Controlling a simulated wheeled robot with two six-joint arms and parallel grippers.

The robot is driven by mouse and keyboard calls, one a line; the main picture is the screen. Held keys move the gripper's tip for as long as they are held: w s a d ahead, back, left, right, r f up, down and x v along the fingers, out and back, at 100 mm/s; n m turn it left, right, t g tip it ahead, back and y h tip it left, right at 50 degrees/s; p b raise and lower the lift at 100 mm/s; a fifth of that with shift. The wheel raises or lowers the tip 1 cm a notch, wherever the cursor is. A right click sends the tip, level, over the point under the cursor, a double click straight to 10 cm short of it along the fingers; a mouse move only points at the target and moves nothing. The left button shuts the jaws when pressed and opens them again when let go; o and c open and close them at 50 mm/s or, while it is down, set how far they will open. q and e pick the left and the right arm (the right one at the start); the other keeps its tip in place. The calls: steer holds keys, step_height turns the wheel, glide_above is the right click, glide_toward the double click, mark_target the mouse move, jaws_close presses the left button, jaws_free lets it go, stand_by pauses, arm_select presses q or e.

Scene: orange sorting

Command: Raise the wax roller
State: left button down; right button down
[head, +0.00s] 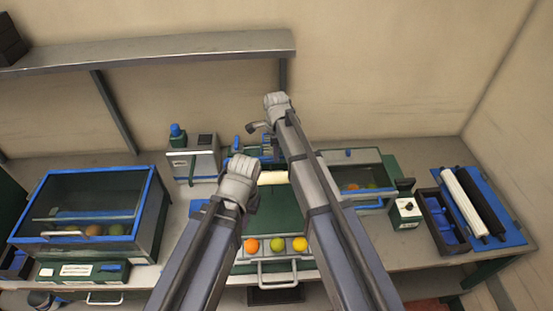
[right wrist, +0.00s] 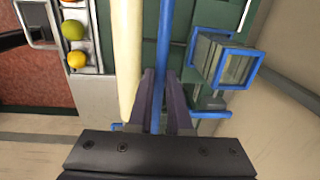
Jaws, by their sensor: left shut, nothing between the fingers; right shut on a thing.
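The cream wax roller (head: 272,177) lies across the green machine in the middle of the bench in the head view, partly hidden by my arms. In the right wrist view the roller (right wrist: 127,60) runs beside a blue bar (right wrist: 165,35). My right gripper (right wrist: 161,80) is shut on that blue bar, with a finger on each side, next to the roller and apart from it. In the head view my right arm reaches over the machine and hides these fingers. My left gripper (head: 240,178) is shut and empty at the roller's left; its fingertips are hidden.
An orange (head: 251,245), a green fruit (head: 278,244) and a yellow fruit (head: 299,243) lie in the front tray. A blue-framed glass case (head: 90,200) stands left. A white roller (head: 464,203) and black roller (head: 482,203) lie on a blue mat at right. A shelf (head: 170,48) hangs behind.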

steer(key=shift+w+d+r, duration=0.1)
steer(key=shift+w+r, duration=0.1)
steer(key=shift+w, duration=0.3)
steer(key=shift+w+r, duration=0.15)
steer(key=shift+w, duration=0.45)
steer(key=c, duration=1.1)
jaws_free()
steer(key=shift+o, duration=1.3)
steer(key=shift+w+f, duration=0.1)
steer(key=shift+s, duration=0.2)
step_height(320, 180, up, 8)
steer(key=p, duration=0.8)
steer(key=shift+s, duration=0.45)
